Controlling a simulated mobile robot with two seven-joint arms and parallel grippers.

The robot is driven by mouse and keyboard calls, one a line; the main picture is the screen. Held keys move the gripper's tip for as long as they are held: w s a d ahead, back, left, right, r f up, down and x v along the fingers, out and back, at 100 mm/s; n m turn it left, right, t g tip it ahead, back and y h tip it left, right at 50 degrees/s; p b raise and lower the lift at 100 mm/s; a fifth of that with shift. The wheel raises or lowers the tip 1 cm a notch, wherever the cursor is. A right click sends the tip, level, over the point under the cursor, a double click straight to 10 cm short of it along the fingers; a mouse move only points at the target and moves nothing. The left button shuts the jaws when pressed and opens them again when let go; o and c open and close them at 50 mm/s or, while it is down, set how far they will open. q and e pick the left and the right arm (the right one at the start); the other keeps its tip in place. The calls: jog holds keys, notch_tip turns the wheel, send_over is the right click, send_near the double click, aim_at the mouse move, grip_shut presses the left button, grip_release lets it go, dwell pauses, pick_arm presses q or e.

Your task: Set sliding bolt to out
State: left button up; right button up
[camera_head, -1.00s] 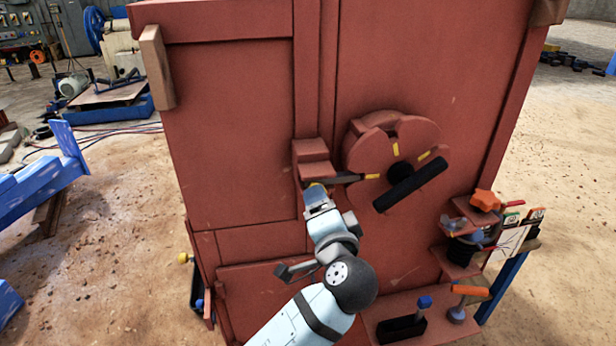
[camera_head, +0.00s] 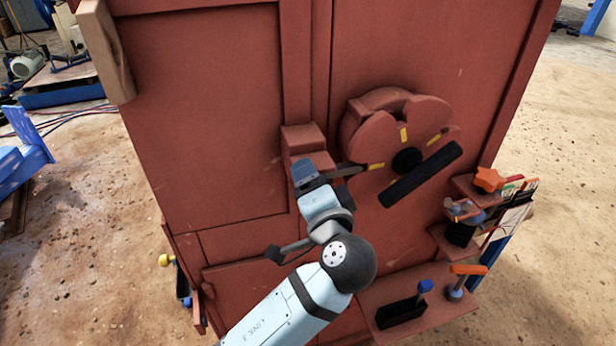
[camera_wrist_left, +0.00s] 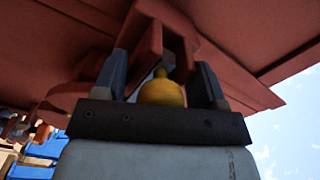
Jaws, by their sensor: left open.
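A red block-shaped housing (camera_head: 303,138) sits on the red crusher panel. A dark rod (camera_head: 346,170) with a yellow mark runs from beside it toward the round red disc (camera_head: 362,130) with a black bar handle (camera_head: 420,174). My left gripper (camera_head: 303,170) is just below the housing, covering part of it. In the left wrist view, a yellow knob (camera_wrist_left: 162,92) lies between my two spread fingers. The fingers stand apart at its sides; whether either touches it, I cannot tell. The knob is hidden in the head view. My right gripper is not seen.
Shelves at the lower right of the panel hold an orange star knob (camera_head: 488,179), a blue-topped lever (camera_head: 425,286) and an orange-handled lever (camera_head: 467,270). A blue frame (camera_head: 20,150) stands at left.

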pick_arm(q)
jog(key=shift+s, duration=0.1)
jog(key=shift+c, duration=0.8)
grip_shut()
jog(key=a, duration=0.2)
jog(key=s+a, duration=0.1)
jog(key=a, duration=0.1)
jog(key=shift+s+p, duration=0.1)
jog(key=shift+p, duration=0.25)
grip_release()
jog(key=shift+o, duration=0.8)
jog(key=shift+a, duration=0.2)
